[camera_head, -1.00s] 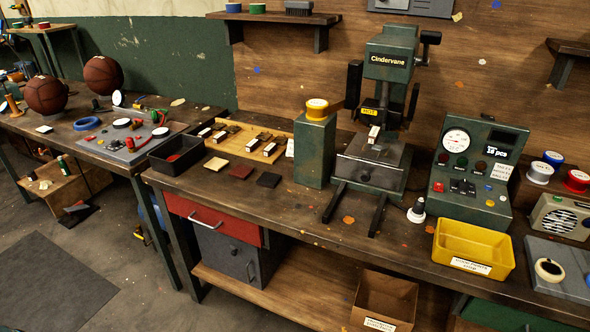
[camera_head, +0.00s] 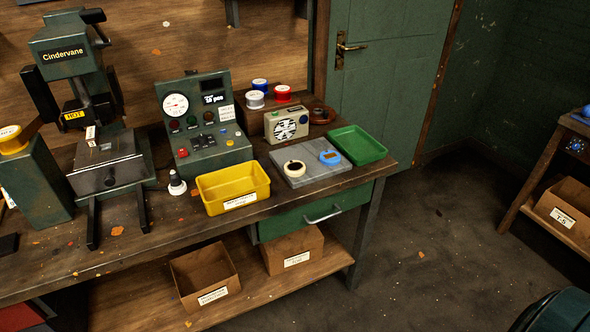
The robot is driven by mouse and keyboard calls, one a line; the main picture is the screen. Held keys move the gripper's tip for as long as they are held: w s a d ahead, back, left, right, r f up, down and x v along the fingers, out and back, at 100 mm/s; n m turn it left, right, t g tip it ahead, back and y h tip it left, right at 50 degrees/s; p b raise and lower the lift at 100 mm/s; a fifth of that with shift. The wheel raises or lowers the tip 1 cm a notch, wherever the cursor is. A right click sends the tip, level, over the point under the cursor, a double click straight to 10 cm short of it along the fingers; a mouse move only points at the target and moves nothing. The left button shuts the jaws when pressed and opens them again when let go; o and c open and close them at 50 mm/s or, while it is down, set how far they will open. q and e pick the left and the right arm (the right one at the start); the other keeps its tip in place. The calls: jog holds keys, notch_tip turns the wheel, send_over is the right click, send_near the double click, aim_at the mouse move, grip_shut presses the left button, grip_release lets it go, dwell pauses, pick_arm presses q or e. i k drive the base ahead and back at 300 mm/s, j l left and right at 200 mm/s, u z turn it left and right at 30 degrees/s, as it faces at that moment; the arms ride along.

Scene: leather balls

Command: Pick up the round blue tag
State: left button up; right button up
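A round blue tag (camera_head: 330,157) lies on the right part of a grey board (camera_head: 312,172) near the right end of the workbench. A round black-and-cream tag (camera_head: 294,167) lies beside it on the left, on the same board. The two are apart. Neither of my grippers shows in the head view.
A yellow tray (camera_head: 233,188) stands left of the board and an empty green tray (camera_head: 357,146) right of it. The hot press (camera_head: 95,110) and control box (camera_head: 203,122) are further left. Floor (camera_head: 430,235) is open to the right.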

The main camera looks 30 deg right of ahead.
aim_at(328, 157)
jog(key=u, duration=1.55)
jog(key=z, duration=2.65)
